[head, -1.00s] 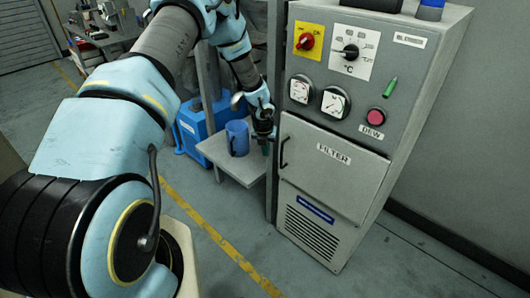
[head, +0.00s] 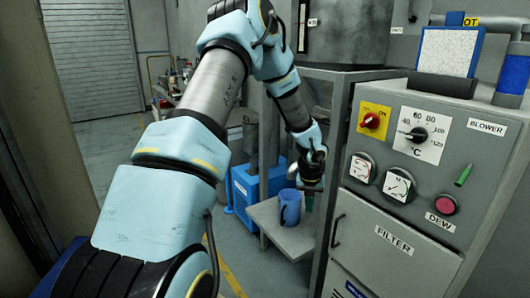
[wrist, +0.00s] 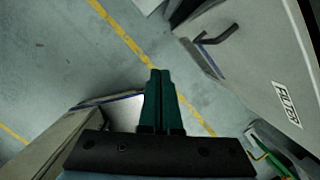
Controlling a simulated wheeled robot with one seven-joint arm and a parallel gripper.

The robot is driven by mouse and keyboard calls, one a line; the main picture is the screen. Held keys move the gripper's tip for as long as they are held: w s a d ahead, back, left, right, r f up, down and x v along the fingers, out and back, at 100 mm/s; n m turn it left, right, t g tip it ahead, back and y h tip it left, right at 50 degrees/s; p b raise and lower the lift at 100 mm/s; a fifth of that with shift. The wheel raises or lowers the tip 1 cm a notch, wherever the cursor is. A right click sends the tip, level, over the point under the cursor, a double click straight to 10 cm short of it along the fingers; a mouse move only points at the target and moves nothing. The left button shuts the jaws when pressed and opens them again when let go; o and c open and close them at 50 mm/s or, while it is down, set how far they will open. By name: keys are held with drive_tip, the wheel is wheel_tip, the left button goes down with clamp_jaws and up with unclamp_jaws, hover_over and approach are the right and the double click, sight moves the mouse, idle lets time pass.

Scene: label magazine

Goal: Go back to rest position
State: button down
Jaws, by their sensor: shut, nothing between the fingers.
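My gripper (head: 309,200) hangs at the end of my arm, pointing down, just left of the grey control cabinet and close to the blue mug in the head view. In the wrist view its green fingers (wrist: 160,85) are together with nothing between them, over the grey floor. My arm reaches from the lower left up across the head view and bends down to the gripper.
The control cabinet (head: 400,215) stands at the right, with dials, a red switch and a FILTER door (head: 385,235). A blue mug (head: 289,207) sits on a small shelf (head: 275,238). The door handle (wrist: 218,36) projects near my fingers in the wrist view.

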drive_tip(key=s+a+r+n+y, duration=0.1)
drive_tip(key=s+a+r+n, duration=0.2)
drive_tip(key=a+r+n, duration=0.6)
drive_tip(key=s+a+r+n, duration=0.3)
drive_tip(key=s+a+n, duration=0.4)
drive_tip(key=n, duration=0.7)
drive_tip(key=s+a+r+n, duration=0.4)
drive_tip(key=s+a+n, duration=0.4)
drive_tip(key=n, duration=0.7)
drive_tip(key=shift+a+g, duration=0.4)
drive_tip(key=shift+a, duration=0.8)
drive_tip(key=c, duration=1.6)
unclamp_jaws()
drive_tip(key=shift+w+r, duration=0.1)
